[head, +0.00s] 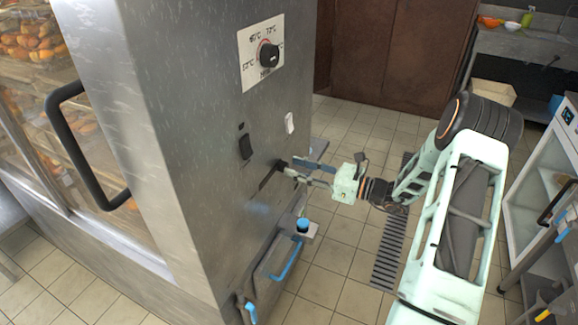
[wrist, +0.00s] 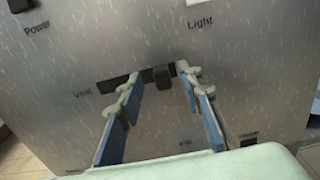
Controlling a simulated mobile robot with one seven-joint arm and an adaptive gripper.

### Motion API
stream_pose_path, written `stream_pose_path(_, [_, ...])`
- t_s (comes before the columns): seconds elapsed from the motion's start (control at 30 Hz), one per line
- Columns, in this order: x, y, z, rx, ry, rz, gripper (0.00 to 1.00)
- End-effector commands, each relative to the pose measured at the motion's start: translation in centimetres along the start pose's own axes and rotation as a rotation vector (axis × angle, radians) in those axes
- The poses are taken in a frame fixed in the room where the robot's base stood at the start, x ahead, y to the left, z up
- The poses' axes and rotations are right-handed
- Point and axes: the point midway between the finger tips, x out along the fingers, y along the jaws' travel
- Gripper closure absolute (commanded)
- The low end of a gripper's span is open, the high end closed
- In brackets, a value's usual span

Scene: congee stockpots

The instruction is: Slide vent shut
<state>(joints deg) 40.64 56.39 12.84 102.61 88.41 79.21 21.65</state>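The vent is a dark horizontal slot (wrist: 110,84) in the steel panel, with the word "Vent" at its lower left. Its dark square slider knob (wrist: 163,78) is towards the right part of the visible slot. My gripper (wrist: 158,73) is open, with one fingertip left of the knob and one right of it. The left finger covers part of the slot. I cannot tell whether either finger touches the knob. In the head view the vent slot (head: 268,178) shows as a dark bar, and my gripper (head: 287,168) is at its right end, partly hiding the knob.
Above the vent are a black power switch (head: 245,147), a white light switch (head: 290,123) and a temperature dial (head: 268,56). Below are a blue-topped part (head: 302,225) and a blue handle (head: 287,262), both jutting out. Tiled floor (head: 335,270) is open to the right.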

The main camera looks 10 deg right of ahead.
Motion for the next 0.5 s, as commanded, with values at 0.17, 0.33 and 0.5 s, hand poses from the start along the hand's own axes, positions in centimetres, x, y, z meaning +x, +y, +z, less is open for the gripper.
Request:
stream_pose_path(0.17, [2.2, 0.0, 0.0, -0.001, 0.0, 0.001, 0.67])
stream_pose_path(0.33, [2.9, 0.0, 0.0, -0.001, 0.001, -0.001, 0.67])
stream_pose_path(0.5, [2.9, 0.0, 0.0, -0.001, 0.001, -0.001, 0.67])
